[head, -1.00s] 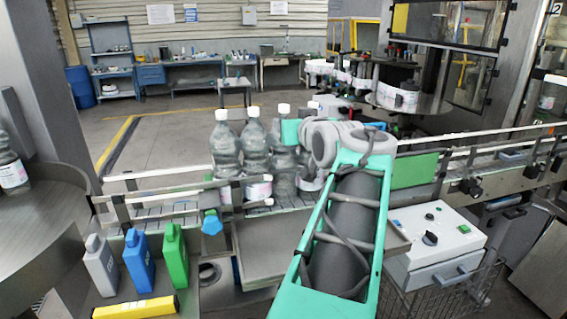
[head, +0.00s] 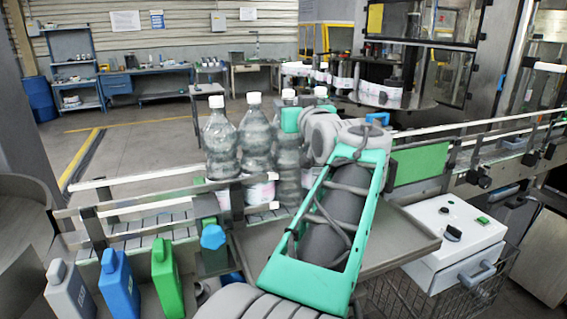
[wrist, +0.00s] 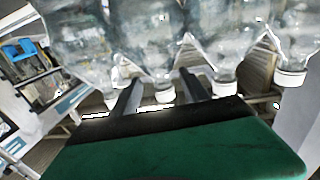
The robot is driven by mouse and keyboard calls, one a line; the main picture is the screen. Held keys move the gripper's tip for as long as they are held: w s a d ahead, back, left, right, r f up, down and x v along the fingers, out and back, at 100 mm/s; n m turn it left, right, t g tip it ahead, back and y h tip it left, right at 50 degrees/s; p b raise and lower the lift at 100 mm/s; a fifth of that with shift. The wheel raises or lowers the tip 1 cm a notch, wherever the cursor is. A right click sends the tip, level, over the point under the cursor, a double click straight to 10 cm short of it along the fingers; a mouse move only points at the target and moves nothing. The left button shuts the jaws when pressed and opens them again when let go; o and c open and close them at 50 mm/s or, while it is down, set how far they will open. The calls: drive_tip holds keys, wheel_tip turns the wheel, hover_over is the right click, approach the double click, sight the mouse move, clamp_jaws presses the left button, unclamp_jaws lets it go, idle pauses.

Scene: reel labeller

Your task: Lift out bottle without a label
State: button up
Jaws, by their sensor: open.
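Several clear bottles with white caps stand upright in a row on the conveyor. In the head view, the first bottle (head: 220,143) and second bottle (head: 256,140) at the left show pale labels low down. The third bottle (head: 288,165) shows clear plastic and no label where visible; my wrist partly covers it. A fourth is mostly hidden behind my arm, its cap showing. In the wrist view the bottles appear cap-down. My gripper (wrist: 161,84) is open there, its two dark fingers either side of one bottle's capped neck (wrist: 164,95). Contact cannot be told.
Metal guide rails (head: 150,195) run along the conveyor. Grey, blue (head: 120,288) and green jugs stand at the front left. A white control box (head: 455,240) is at the right. A flat metal tray (head: 405,232) lies under my arm.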

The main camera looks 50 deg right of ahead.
drive_tip(key=p+x, duration=0.2)
drive_tip(key=x, duration=0.3)
drive_tip(key=shift+w+d+r, duration=0.15)
drive_tip(key=shift+w, duration=0.05)
drive_tip(key=shift+c, duration=0.3)
drive_tip(key=c, duration=1)
clamp_jaws()
drive_tip(key=shift+f, duration=0.2)
drive_tip(key=shift+r, duration=0.3)
